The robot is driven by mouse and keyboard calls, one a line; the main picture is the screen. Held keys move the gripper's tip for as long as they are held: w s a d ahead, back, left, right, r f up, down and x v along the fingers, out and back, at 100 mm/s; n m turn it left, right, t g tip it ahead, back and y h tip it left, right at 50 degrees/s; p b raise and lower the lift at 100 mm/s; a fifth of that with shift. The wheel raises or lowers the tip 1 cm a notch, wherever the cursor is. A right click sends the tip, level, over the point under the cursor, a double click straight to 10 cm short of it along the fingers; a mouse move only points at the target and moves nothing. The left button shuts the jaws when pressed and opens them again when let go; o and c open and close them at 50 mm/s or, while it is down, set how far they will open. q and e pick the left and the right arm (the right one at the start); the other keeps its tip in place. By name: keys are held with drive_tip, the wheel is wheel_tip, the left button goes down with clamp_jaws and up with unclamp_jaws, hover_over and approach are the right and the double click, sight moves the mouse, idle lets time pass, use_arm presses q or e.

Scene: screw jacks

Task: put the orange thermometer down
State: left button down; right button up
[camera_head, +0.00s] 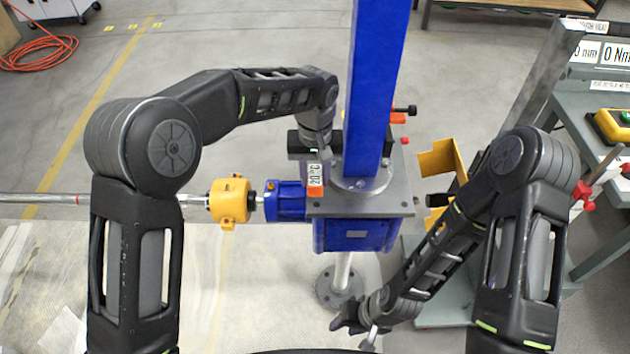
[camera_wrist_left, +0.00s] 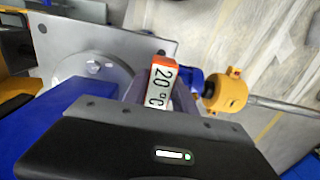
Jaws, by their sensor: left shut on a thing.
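The orange thermometer (camera_head: 315,180) has a white label reading 20 °C. It is by the left edge of the grey top plate (camera_head: 385,204) of the blue screw jack. My left gripper (camera_head: 316,160) is shut on it from above. In the left wrist view the thermometer (camera_wrist_left: 160,84) sticks out from between the fingers, label facing the camera. I cannot tell whether it touches the plate. My right gripper (camera_head: 356,322) hangs low near the jack's foot. Its fingers are small and dark, and I cannot tell whether they are open.
The blue column (camera_head: 375,80) rises from the plate, close beside my left gripper. A blue coupling (camera_head: 286,202) and a yellow coupling (camera_head: 229,202) sit on the shaft at left. A yellow bracket (camera_head: 436,160) is at right. A grey bench (camera_head: 590,120) stands far right.

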sight(315, 183)
use_arm(q)
drive_tip(key=shift+w, duration=0.1)
drive_tip(key=shift+w, duration=0.25)
wheel_tip(315, 183, down, 3)
drive_tip(key=shift+f+p, duration=0.1)
drive_tip(key=shift+p, duration=0.65)
drive_tip(key=shift+f, duration=0.15)
drive_tip(key=shift+f+b, duration=0.25)
drive_tip(key=shift+b, duration=0.05)
drive_tip(key=c, duration=1)
unclamp_jaws()
drive_tip(key=shift+r, duration=0.1)
